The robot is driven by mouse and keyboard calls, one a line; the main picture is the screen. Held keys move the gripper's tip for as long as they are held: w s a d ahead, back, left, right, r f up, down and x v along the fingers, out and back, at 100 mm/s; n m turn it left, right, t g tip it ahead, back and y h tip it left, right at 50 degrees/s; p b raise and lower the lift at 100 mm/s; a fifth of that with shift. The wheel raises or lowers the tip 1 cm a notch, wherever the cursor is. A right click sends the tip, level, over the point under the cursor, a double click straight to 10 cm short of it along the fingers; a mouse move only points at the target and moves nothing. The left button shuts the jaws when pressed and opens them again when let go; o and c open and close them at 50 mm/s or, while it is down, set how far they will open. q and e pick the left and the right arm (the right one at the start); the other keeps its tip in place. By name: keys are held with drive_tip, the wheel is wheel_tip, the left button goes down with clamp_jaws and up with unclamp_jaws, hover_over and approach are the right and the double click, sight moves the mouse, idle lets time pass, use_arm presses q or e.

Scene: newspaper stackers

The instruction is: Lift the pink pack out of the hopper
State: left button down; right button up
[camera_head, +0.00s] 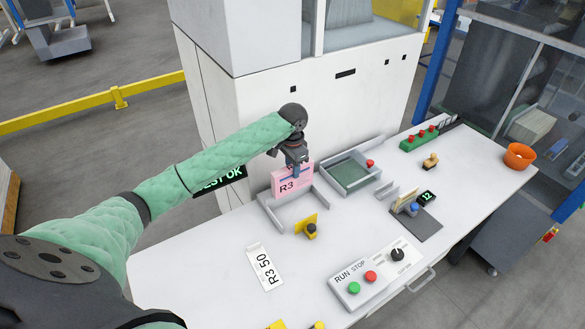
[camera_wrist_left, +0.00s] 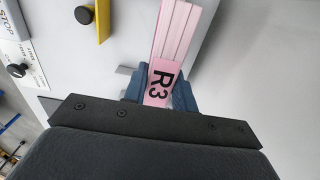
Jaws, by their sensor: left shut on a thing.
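The pink pack (camera_head: 289,183) marked R3 stands upright at the grey hopper (camera_head: 294,214), near the back edge of the white table. My left gripper (camera_head: 296,170) comes down from above and is shut on the top of the pack. In the left wrist view the pink pack (camera_wrist_left: 178,38) sits between the blue fingertips (camera_wrist_left: 159,91). Whether its lower edge rests on the hopper floor or hangs just above it, I cannot tell. My right gripper is out of view.
A tray with a green bottom (camera_head: 350,172) stands right of the hopper. A yellow piece with a dark knob (camera_head: 308,228) is in front. A card marked R3 50 (camera_head: 265,267) and a RUN/STOP control box (camera_head: 372,279) lie nearer. A white machine (camera_head: 345,105) rises behind.

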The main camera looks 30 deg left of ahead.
use_arm(q)
drive_tip(key=s+d+r, duration=0.1)
drive_tip(key=s+d, duration=0.5)
drive_tip(key=d, duration=0.5)
drive_tip(key=s+d+r, duration=0.1)
drive_tip(key=s+d, duration=0.6)
drive_tip(key=d, duration=0.4)
drive_tip(key=shift+d, duration=0.2)
idle(1.1)
drive_tip(key=shift+s, duration=0.1)
idle(0.3)
